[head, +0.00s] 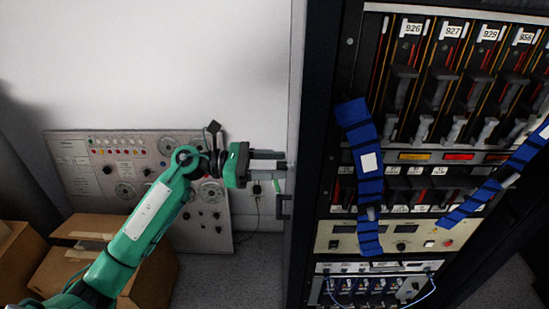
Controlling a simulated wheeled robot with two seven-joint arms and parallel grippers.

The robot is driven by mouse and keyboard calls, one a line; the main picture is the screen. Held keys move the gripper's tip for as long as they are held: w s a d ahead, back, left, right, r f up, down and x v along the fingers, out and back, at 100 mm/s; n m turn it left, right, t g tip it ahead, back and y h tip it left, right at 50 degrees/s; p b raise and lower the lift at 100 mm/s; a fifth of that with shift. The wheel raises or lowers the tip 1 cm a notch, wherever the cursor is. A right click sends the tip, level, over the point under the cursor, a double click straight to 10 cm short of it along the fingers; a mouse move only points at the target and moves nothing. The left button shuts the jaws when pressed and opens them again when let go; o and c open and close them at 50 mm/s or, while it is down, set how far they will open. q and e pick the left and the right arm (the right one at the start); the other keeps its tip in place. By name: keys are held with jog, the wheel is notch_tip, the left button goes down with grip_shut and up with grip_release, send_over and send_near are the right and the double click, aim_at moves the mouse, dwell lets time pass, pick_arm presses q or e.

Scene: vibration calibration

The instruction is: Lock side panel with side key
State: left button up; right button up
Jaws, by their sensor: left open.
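The tall black rack cabinet stands at the right, and its side panel (312,150) faces my left arm. A dark handle (284,207) sticks out at the left edge of the cabinet, low down. My green left arm reaches in from the lower left. Its gripper (284,164) points right, with grey fingers close to the panel's left edge, just above the handle. The gripper is open; I cannot tell whether the fingers touch the panel. I cannot make out the side key or a keyhole. My right gripper is not in view.
A grey control panel (110,150) stands against the white wall. A wall socket with a cord sits behind the gripper. Grey floor between boxes and cabinet is clear.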

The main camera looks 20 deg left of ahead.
pick_arm(q)
jog(key=shift+d, duration=0.25)
jog(key=c, duration=1)
